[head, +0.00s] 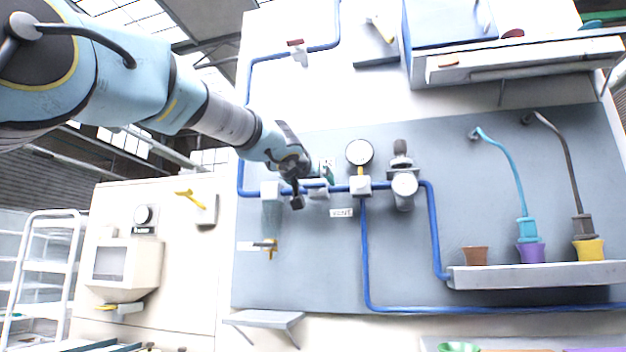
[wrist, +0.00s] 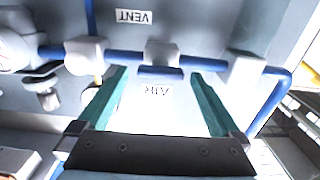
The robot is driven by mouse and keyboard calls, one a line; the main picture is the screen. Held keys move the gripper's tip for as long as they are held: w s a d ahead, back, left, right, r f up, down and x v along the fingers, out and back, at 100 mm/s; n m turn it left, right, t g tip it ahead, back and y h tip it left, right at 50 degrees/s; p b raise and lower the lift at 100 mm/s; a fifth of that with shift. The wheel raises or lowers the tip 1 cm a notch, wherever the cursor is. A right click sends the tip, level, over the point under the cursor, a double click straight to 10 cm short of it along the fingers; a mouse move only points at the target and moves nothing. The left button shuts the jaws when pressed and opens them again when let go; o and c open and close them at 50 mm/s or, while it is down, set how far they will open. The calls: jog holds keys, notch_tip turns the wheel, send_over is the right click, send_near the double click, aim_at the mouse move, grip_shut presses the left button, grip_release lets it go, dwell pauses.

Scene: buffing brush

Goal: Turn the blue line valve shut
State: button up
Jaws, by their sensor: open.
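The blue line valve is a small white block (wrist: 162,53) on the blue pipe with a short blue handle (wrist: 160,73), seen in the wrist view. The handle lies about parallel to the pipe. An upside-down AIR label (wrist: 160,90) is beside it. My gripper (wrist: 158,76) is open, with one teal finger beyond each end of the handle. I see gaps between fingers and handle; whether the tips reach its depth I cannot tell. In the head view my gripper (head: 311,181) is at the pipe, partly covering the valve block (head: 319,192).
A round gauge (head: 360,152) and a regulator (head: 404,184) are right of the valve. A VENT label (head: 341,212) is below the pipe. A shelf (head: 540,275) with pots is at the right. The panel below the pipe is mostly bare.

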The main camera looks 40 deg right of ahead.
jog(key=shift+w+d, duration=0.2)
jog(key=shift+d, duration=0.15)
jog(key=shift+c, duration=0.2)
jog(key=c, duration=1.3)
